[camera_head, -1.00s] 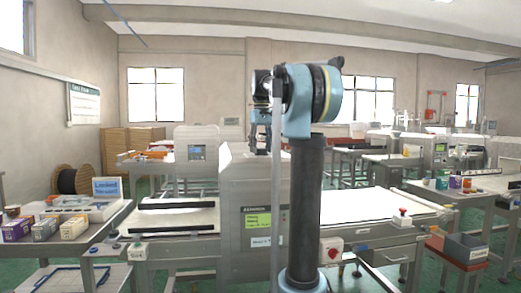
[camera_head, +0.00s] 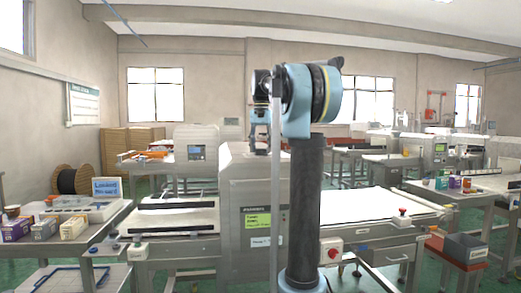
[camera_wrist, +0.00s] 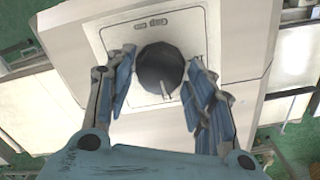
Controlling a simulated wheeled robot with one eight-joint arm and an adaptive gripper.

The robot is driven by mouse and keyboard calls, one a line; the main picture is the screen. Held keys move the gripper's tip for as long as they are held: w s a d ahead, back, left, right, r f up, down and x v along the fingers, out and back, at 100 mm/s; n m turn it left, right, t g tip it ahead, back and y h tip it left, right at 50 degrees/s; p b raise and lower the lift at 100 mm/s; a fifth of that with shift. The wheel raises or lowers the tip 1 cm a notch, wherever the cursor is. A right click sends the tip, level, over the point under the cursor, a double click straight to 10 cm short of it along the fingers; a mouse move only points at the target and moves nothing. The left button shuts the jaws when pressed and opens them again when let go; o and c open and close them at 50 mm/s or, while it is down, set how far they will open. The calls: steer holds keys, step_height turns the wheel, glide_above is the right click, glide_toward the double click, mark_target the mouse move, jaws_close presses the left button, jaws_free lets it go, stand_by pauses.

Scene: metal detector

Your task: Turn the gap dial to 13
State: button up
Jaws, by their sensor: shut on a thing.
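The gap dial (camera_wrist: 160,66) is a dark round knob on a pale plate on top of the metal detector's housing (camera_head: 239,225). A small light pointer (camera_wrist: 165,92) shows at the dial's lower edge in the wrist view. The plate (camera_wrist: 205,22) carries a "Gap" label, but I cannot read any scale numbers. My gripper (camera_wrist: 160,74) has its blue fingers on either side of the dial and is shut on it. In the head view my gripper (camera_head: 261,144) is at the top of the housing, partly hidden by my arm, and the dial cannot be made out.
A conveyor belt (camera_head: 365,203) runs out to the right of the housing, with a red button box (camera_head: 331,251) below it. A side table at left holds small boxes (camera_head: 74,227). Green floor and other machines lie behind.

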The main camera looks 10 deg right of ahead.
stand_by(0.3)
steer(key=o, duration=1.1)
steer(key=shift+w, duration=0.1)
steer(key=shift+c, duration=0.2)
steer(key=shift+r, duration=0.1)
step_height(320, 180, up, 12)
steer(key=shift+a+f, duration=0.1)
steer(key=shift+f, duration=0.1)
